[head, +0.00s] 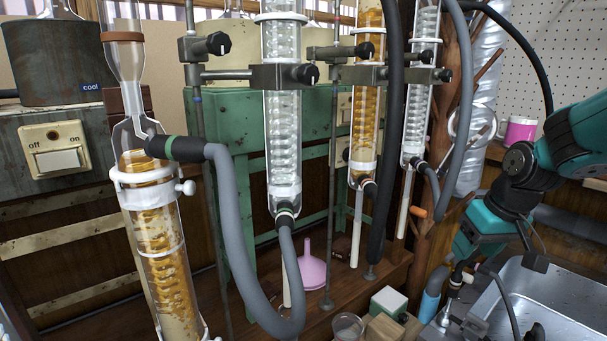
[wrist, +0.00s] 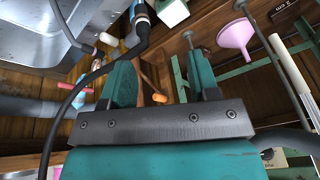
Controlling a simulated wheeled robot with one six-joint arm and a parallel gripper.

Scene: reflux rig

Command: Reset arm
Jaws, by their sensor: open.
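My gripper (wrist: 162,78) is open in the wrist view, its two teal fingers spread apart with nothing between their tips. Past the fingers, the orange end of a rod (wrist: 160,98) shows against the brown wood. In the head view, my teal and black arm reaches in from the right edge and bends down beside the sink. The gripper's fingers are hard to make out there. The wrist view appears turned over, with the sink (wrist: 40,35) at upper left and a pink funnel (wrist: 236,38) at upper right.
Glass condensers (head: 282,110) on clamp stands (head: 285,76) and thick hoses (head: 245,230) crowd the left and middle.

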